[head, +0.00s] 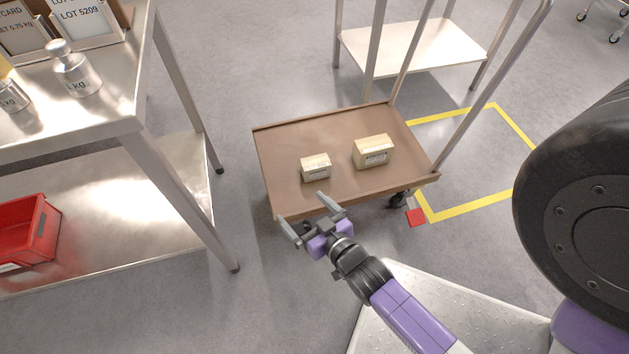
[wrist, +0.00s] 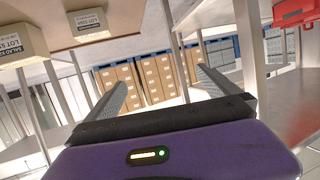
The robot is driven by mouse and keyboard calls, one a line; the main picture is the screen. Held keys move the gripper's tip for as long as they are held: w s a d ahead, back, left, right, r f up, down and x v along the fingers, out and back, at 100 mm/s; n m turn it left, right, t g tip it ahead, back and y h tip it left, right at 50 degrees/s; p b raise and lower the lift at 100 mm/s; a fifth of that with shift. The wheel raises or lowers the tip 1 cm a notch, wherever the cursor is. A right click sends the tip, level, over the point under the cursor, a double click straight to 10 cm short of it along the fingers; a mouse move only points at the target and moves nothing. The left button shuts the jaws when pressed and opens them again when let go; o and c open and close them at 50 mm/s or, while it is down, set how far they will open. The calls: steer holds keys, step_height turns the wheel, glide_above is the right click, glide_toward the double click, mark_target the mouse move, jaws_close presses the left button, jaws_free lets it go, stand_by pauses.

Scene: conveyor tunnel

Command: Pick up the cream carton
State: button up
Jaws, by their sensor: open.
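Two small pale cream cartons with white labels stand apart on a brown cart deck (head: 285,150). The smaller carton (head: 315,167) is left of the larger carton (head: 373,152). I cannot tell which one the task names. In the wrist view, two labelled cartons show at the top left, one (wrist: 88,20) near the top edge and one (wrist: 22,38) cut by the left edge. My gripper (head: 300,209) is open and empty at the cart's near edge, short of the smaller carton and touching neither. Its spread fingers also show in the wrist view (wrist: 161,77).
A steel table (head: 120,108) with metal weights (head: 72,68) stands left, with a red bin (head: 28,230) on its lower shelf. The cart's upright posts (head: 480,88) rise at the right. A yellow floor outline (head: 470,211) lies beyond. Floor between table and cart is clear.

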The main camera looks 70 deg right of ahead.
steer(key=w+d+f+m+g+h+b, duration=0.1)
steer(key=w+d+f+m+h+b, duration=0.15)
steer(key=d+f+b, duration=0.45)
steer(key=g+h+b, duration=0.1)
steer(key=g+b, duration=0.1)
steer(key=b, duration=0.1)
glide_toward(315, 162)
steer(key=shift+m, duration=0.45)
steer(key=x, duration=0.3)
steer(key=f+x, duration=0.1)
steer(key=shift+d, duration=0.25)
steer(key=b+x, duration=0.3)
steer(key=x, duration=0.2)
steer(key=shift+w+d+f, duration=0.15)
steer(key=shift+w+d, duration=0.1)
steer(key=c, duration=1.3)
